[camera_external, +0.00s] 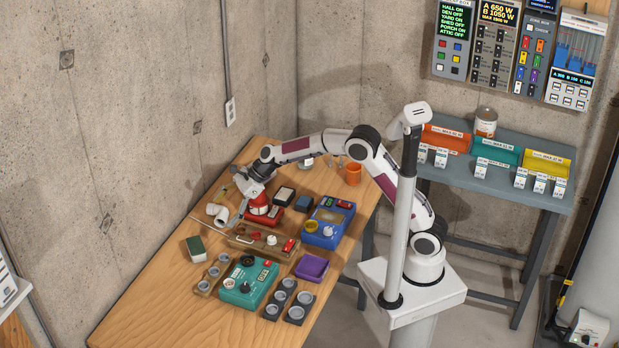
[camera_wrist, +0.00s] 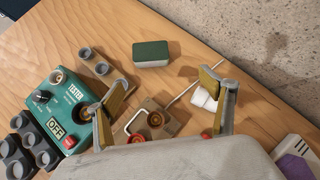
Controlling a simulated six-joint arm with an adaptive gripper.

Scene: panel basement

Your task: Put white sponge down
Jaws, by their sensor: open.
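A sponge block with a dark green top and a white lower side (camera_external: 196,249) lies flat on the wooden table near its wall-side edge. It also shows at the top of the wrist view (camera_wrist: 151,54), apart from my fingers. My gripper (camera_external: 241,193) is above the far left part of the table. In the wrist view its two fingers (camera_wrist: 163,84) are spread wide with nothing held between them. A white bent pipe piece (camera_external: 217,213) lies close to my gripper and is partly hidden by a finger in the wrist view (camera_wrist: 205,99).
A teal tester box (camera_external: 249,284), a grey holder with round cups (camera_external: 289,299), a purple tray (camera_external: 311,267) and a blue box (camera_external: 327,223) crowd the table. A wooden board with fittings (camera_external: 262,241) lies below my gripper. The table's near-left end is bare.

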